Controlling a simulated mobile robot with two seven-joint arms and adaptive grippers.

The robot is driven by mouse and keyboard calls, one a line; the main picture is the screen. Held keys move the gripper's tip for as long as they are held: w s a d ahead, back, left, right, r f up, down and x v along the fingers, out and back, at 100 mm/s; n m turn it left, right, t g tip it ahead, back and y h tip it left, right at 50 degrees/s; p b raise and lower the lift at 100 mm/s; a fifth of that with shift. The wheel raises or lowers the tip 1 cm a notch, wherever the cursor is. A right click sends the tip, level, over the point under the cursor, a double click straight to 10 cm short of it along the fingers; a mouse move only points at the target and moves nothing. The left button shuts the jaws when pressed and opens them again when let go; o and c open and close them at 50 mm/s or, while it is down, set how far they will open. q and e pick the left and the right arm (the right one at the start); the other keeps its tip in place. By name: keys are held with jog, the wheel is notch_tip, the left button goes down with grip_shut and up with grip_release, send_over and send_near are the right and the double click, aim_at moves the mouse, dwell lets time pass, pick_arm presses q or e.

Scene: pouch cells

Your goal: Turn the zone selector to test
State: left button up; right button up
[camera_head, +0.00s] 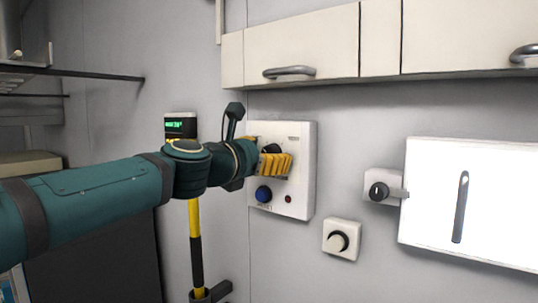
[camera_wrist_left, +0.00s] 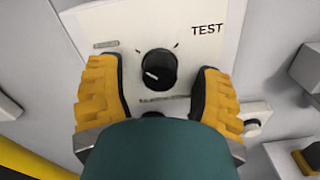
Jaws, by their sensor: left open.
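The zone selector is a round black knob (camera_wrist_left: 157,69) on a white panel (camera_head: 302,190) on the wall. In the left wrist view its white pointer mark is at the lower left of its face. The word TEST is printed to its upper right, and a smaller label at the upper left is too blurred to read. My left gripper (camera_head: 276,165) is open with yellow fingers in front of the panel. In the left wrist view the fingers stand on either side of the knob, with gaps between. In the head view the gripper partly hides the knob. My right gripper is not in view.
A blue button (camera_head: 263,194) and a small red light (camera_head: 288,199) sit below on the panel. Another dial (camera_head: 338,242) is on the wall at lower right. A white cabinet (camera_head: 302,45) hangs above. A yellow-handled tool (camera_head: 195,235) stands at the left.

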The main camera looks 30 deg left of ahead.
pick_arm(q)
jog(key=shift+w, duration=0.5)
grip_shut()
